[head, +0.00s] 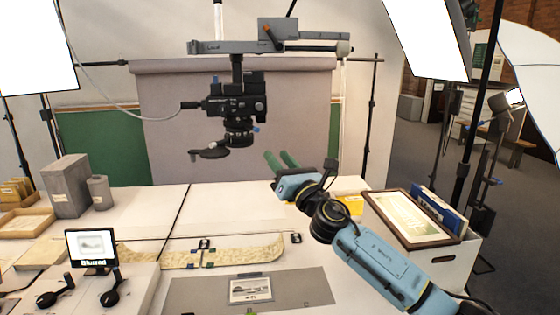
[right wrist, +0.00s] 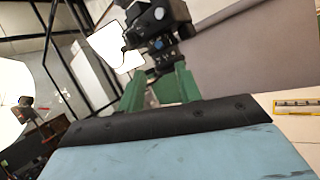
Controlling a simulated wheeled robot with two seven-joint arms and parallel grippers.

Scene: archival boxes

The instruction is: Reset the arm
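My right arm comes in from the lower right of the head view. Its right gripper (head: 281,159) is raised above the white table, with two green fingers pointing up and to the left. In the right wrist view the gripper (right wrist: 159,75) shows its green fingers apart with nothing held between them. The fingers are below and to the right of the black camera (head: 236,105) on its overhead mount, apart from it in the head view. The camera also shows beyond the fingers in the right wrist view (right wrist: 155,20). My left gripper is in neither view.
A grey mat (head: 290,290) with a photo card (head: 250,291) lies at the table front. A white box (head: 445,268) with a framed document (head: 412,216) stands at right. A small screen (head: 92,246) reading "Blurred" stands at left. Grey boxes (head: 65,188) stand farther back.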

